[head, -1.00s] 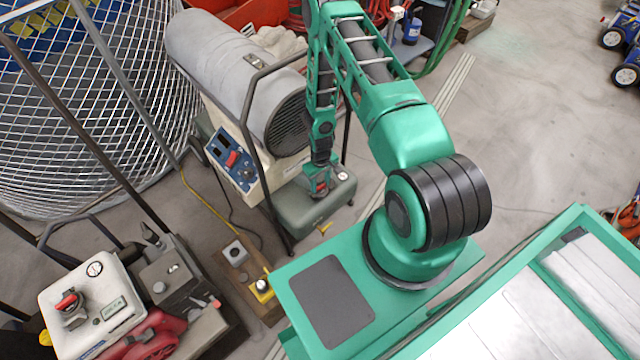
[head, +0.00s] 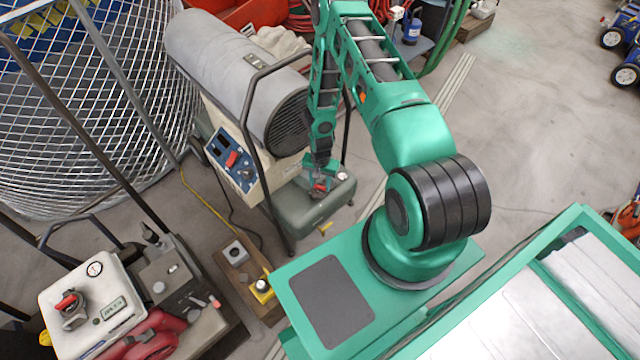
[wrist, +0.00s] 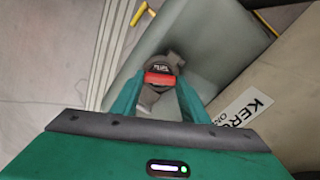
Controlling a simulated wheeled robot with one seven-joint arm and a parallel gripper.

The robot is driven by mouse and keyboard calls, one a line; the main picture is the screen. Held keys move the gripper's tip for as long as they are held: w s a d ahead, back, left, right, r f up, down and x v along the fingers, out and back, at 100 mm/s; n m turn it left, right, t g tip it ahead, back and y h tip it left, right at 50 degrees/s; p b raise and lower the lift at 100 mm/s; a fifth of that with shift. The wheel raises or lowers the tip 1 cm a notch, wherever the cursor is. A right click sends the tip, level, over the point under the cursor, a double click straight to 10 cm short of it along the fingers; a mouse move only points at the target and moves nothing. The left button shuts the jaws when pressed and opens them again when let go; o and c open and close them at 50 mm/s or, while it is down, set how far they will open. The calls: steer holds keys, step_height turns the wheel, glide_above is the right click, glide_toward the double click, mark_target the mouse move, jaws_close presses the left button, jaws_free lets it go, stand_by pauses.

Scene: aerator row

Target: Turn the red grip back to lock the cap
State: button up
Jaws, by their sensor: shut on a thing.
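The red grip (wrist: 159,79) sits across a dark grey cap (wrist: 163,65) on the grey-green tank (wrist: 215,45) of the heater. My gripper (wrist: 158,84) is shut on the red grip, with one green finger on each side of it. In the wrist view the grip lies roughly crosswise in the picture. In the head view my gripper (head: 322,178) points down at the tank (head: 312,212), and the red grip (head: 320,187) shows small below it. The cap's underside and any lock marks cannot be made out.
The grey heater barrel (head: 225,75) and its dark tube frame (head: 262,150) stand close left of my arm. Another red grip (head: 68,301) is on a white machine at lower left. Open floor (head: 540,110) lies to the right.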

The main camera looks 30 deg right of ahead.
mark_target(320, 186)
steer(key=m, duration=0.5)
steer(key=shift+w+a+m, duration=0.1)
steer(key=shift+m, duration=0.2)
stand_by(0.4)
steer(key=o, duration=1.1)
steer(key=shift+c, duration=0.2)
steer(key=shift+r, duration=0.1)
step_height(320, 186, up, 11)
steer(key=shift+f, duration=0.2)
